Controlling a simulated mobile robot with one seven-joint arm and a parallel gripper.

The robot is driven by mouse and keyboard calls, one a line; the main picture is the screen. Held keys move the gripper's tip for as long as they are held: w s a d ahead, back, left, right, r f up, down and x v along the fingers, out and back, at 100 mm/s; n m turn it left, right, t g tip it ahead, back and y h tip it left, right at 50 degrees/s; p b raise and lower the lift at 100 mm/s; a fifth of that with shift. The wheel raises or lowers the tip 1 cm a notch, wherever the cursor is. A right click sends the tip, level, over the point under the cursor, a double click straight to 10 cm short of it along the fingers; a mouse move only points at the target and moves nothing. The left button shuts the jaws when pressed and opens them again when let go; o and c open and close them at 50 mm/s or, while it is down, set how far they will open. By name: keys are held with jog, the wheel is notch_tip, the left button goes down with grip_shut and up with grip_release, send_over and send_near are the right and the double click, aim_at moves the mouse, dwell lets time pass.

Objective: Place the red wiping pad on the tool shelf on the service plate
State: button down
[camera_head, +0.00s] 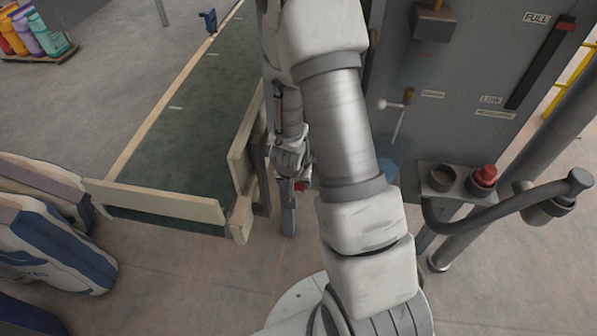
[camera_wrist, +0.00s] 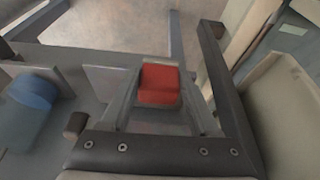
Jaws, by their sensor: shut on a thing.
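The red wiping pad (camera_wrist: 160,84) is a small red block between the fingers of my gripper (camera_wrist: 160,98) in the wrist view. My gripper is shut on it. In the head view my gripper (camera_head: 301,182) hangs between the conveyor's end and the grey cabinet, and only a bit of red shows at it. My arm hides much of the area around it. I cannot identify the tool shelf or the service plate with certainty in either view.
The green conveyor (camera_head: 190,110) with beige rails is left of my gripper. The grey cabinet (camera_head: 470,90) stands right, with a white-knobbed lever (camera_head: 396,108). A grey bracket (camera_head: 436,195) carries a red button (camera_head: 483,177). Filled sacks (camera_head: 50,240) lie lower left.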

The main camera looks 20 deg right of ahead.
jog(key=w, duration=0.1)
jog(key=w+d, duration=0.2)
jog(key=shift+w+d, duration=0.25)
jog(key=shift+w, duration=0.1)
jog(key=shift+f, duration=0.35)
jog(key=shift+c, duration=0.6)
grip_release()
jog(key=shift+f, duration=0.1)
